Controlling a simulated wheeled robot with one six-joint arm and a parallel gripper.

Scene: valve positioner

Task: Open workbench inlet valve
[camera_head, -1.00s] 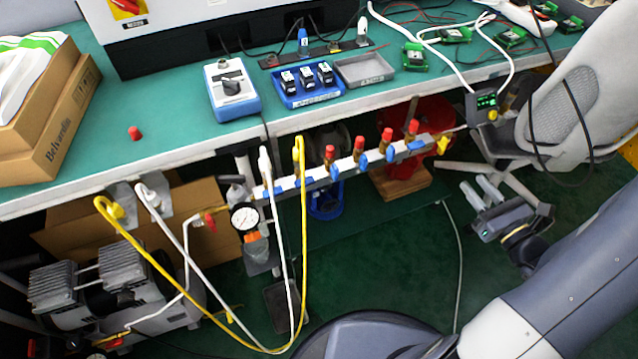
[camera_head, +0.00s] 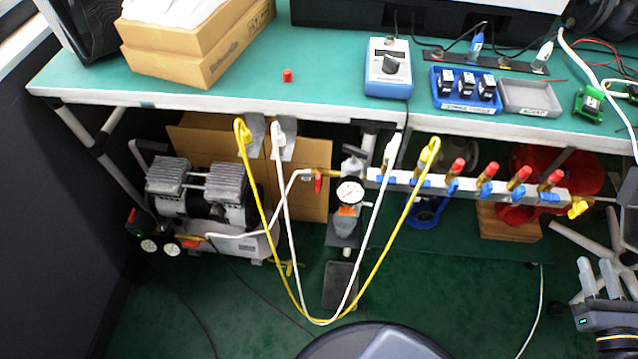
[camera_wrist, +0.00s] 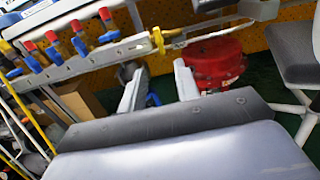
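A small valve with a red handle (camera_head: 318,182) sits on the brass fitting left of the round white pressure gauge (camera_head: 350,192), under the workbench edge. It joins a white hose on its left. The grey manifold bar (camera_head: 528,188) runs right from the gauge, with several blue valve handles and red-capped brass fittings; it also shows in the wrist view (camera_wrist: 92,62). My gripper (camera_head: 598,276) is at the far right, well away from the red-handled valve. Its two fingers are apart with nothing between them in the wrist view (camera_wrist: 158,84). The red-handled valve cannot be made out there.
The workbench (camera_head: 330,97) overhangs the valves. A compressor (camera_head: 205,200) stands on the floor at left. Yellow (camera_head: 272,255) and white hoses hang in loops before the gauge. A chair base (camera_head: 580,240) is near my gripper. Green floor is open in front.

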